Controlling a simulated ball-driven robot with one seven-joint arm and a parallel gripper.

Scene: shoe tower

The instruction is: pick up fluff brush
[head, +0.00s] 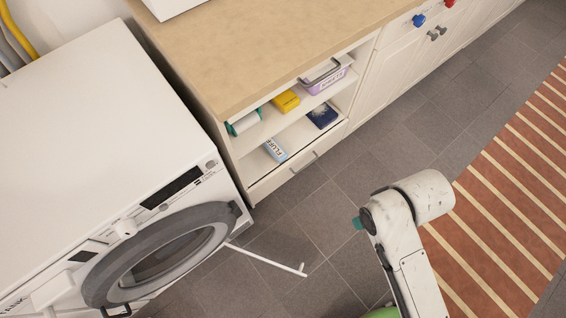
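A pale blue and white item marked with lettering that looks like "FLUFF" (275,149) stands at the left of the lower open shelf in the cabinet. It leans a little, and I cannot tell whether it is a brush or a pack. No brush with a clear handle and bristles can be made out. My arm shows at the lower right as white links over the floor, apart from the shelf. My gripper cannot be seen.
The cabinet's wooden top (235,60) overhangs the shelves. A yellow item (287,102), a purple basket (322,84) and a dark blue box (323,116) share them. The washing machine (95,130) stands left. A thin white rod (265,258) extends over grey floor. A striped rug (500,200) lies right.

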